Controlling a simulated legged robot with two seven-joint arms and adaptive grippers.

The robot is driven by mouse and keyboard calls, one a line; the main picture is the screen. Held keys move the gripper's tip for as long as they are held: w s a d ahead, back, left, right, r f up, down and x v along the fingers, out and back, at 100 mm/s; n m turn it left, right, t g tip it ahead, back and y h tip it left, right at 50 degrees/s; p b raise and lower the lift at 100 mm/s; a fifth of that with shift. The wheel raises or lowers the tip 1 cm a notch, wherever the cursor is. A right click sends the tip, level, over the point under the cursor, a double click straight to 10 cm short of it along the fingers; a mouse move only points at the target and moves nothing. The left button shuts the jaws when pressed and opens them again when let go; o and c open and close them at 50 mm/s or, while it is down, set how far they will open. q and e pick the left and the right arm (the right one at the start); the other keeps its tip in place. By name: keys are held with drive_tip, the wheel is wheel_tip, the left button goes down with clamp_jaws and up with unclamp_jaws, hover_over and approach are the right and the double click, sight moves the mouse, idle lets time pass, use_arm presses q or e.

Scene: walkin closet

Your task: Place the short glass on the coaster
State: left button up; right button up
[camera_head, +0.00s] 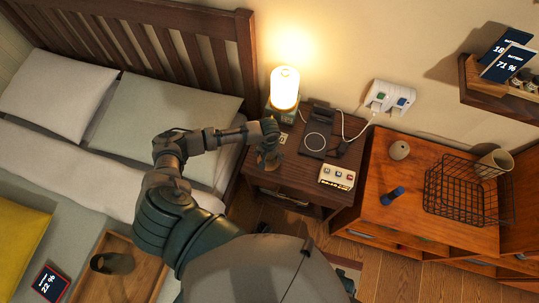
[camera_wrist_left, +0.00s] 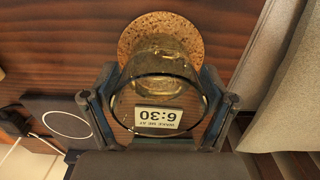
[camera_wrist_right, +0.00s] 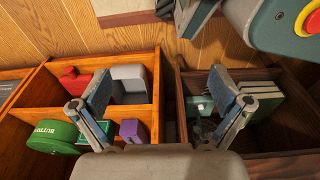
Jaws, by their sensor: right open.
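The short glass (camera_wrist_left: 165,88) is clear and sits between the two fingers of my left gripper (camera_wrist_left: 158,92), which is shut on its sides. The round cork coaster (camera_wrist_left: 135,42) is on the dark wood nightstand, and the glass's base overlaps it in the left wrist view. I cannot tell whether the base touches the cork. In the head view my left gripper (camera_head: 269,150) is over the nightstand's left part and hides the coaster. My right gripper (camera_wrist_right: 160,92) is open and empty over wooden compartments in the right wrist view.
The nightstand (camera_head: 290,180) also holds a lit lamp (camera_head: 285,88), a "6:30" card (camera_wrist_left: 160,116), a charging pad (camera_head: 315,142) and a small button box (camera_head: 337,176). The bed (camera_head: 150,115) is left. An orange wooden cabinet (camera_head: 420,215) with a wire basket (camera_head: 465,190) is right.

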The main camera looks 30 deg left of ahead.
use_arm(q)
drive_tip(key=shift+a, duration=0.2)
use_arm(e)
drive_tip(key=shift+a, duration=0.1)
use_arm(q)
drive_tip(key=shift+r, duration=0.3)
wheel_tip(320, 180, up, 12)
drive_tip(key=p, duration=0.2)
drive_tip(key=shift+f, duration=0.2)
use_arm(e)
drive_tip(key=s+f, duration=0.4)
drive_tip(key=s, duration=0.1)
drive_tip(key=shift+d, duration=0.45)
use_arm(q)
drive_tip(key=shift+d, duration=0.1)
